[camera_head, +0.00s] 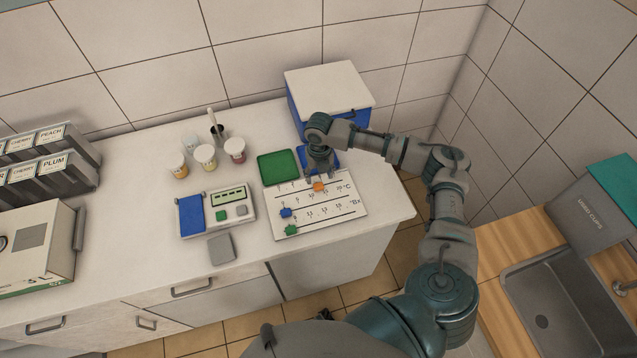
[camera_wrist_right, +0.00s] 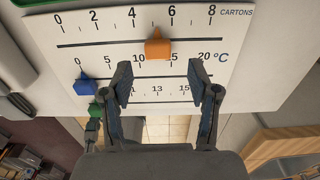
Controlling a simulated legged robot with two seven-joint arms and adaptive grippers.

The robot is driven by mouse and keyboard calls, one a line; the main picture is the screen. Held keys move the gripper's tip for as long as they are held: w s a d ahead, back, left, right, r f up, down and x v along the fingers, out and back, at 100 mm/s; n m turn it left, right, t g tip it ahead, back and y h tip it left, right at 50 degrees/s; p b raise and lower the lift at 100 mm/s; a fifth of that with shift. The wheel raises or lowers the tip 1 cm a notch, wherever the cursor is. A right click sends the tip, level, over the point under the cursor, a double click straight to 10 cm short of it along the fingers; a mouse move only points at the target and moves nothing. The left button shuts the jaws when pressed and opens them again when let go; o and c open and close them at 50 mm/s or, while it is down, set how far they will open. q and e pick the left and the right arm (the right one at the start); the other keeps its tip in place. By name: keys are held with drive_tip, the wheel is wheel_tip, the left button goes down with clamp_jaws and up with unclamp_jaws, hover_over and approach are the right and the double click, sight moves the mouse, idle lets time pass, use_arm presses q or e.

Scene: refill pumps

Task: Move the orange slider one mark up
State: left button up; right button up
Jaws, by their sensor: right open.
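The orange slider (camera_head: 319,187) sits on the top track of a white scale board (camera_head: 352,207) on the counter. In the right wrist view the orange slider (camera_wrist_right: 158,46) stands on the cartons line, between the printed 4 and 6. My right gripper (camera_head: 321,172) is over the board, close to the slider. In the right wrist view its fingers (camera_wrist_right: 158,78) are spread and empty, with the orange slider just beyond and between the tips. I cannot tell the height gap. My left gripper does not show.
A blue slider (camera_head: 286,212) and a green slider (camera_head: 291,230) sit on the lower tracks. A green tray (camera_head: 279,167) and a blue box with a white lid (camera_head: 328,92) stand behind. A display device (camera_head: 231,205) and several small jars lie to the left.

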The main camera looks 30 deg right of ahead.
sight(319, 185)
wheel_tip(319, 185, down, 5)
drive_tip(key=shift+a+f, duration=0.1)
drive_tip(key=shift+a, duration=0.05)
clamp_jaws()
